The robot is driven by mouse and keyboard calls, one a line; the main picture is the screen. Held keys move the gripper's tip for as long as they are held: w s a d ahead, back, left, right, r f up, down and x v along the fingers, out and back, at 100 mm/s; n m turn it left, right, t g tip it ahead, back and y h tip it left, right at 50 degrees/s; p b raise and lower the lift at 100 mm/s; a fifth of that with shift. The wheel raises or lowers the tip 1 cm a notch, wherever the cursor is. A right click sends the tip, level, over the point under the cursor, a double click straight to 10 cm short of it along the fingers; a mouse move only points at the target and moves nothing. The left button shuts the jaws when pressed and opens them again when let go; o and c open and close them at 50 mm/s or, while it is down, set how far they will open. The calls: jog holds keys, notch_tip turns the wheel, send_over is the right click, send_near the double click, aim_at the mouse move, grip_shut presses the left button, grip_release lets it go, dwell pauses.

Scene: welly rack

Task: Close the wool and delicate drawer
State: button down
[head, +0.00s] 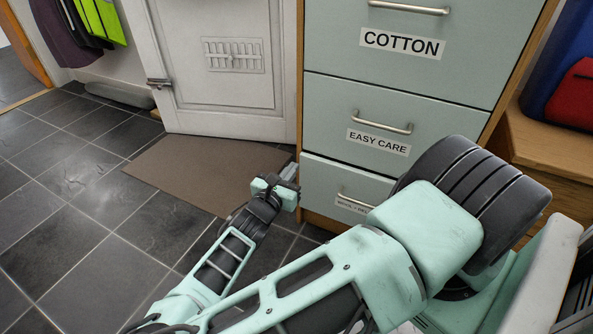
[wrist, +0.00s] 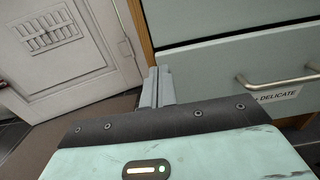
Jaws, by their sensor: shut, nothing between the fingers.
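The wool and delicate drawer (head: 318,176) is the lowest light green front of the cabinet, under the easy care drawer. It looks nearly flush with the fronts above; I cannot tell whether a small gap is left. Its metal handle (head: 357,199) and label are partly hidden by my arm in the head view. In the wrist view the drawer front (wrist: 215,75), the handle (wrist: 275,82) and the end of the label, reading "DELICATE", lie right of my fingers. My gripper (head: 291,172) is shut and empty, near the drawer's left edge. Its fingers also show in the wrist view (wrist: 157,88).
The easy care drawer (head: 365,120) and cotton drawer (head: 420,45) above look shut. A white door (head: 225,85) stands left of the cabinet, with a brown mat (head: 195,175) before it. A wooden bench (head: 545,145) is at right. Dark tiled floor (head: 65,200) is free at left.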

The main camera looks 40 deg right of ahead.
aim_at(302, 156)
jog(key=shift+b+x, duration=0.7)
jog(key=shift+x, duration=0.9)
jog(key=shift+w+d+r+p, duration=0.15)
jog(key=shift+d+p, duration=0.15)
jog(key=shift+p, duration=0.25)
jog(key=shift+w+d+r+p, duration=0.15)
jog(key=shift+d+p, duration=0.15)
jog(key=shift+p, duration=0.2)
jog(key=shift+w+d+p, duration=0.1)
jog(key=shift+d+p, duration=0.3)
jog(key=shift+p, duration=0.1)
jog(key=shift+w+d+f, duration=0.1)
jog(key=shift+d+f, duration=0.1)
jog(key=shift+f, duration=0.05)
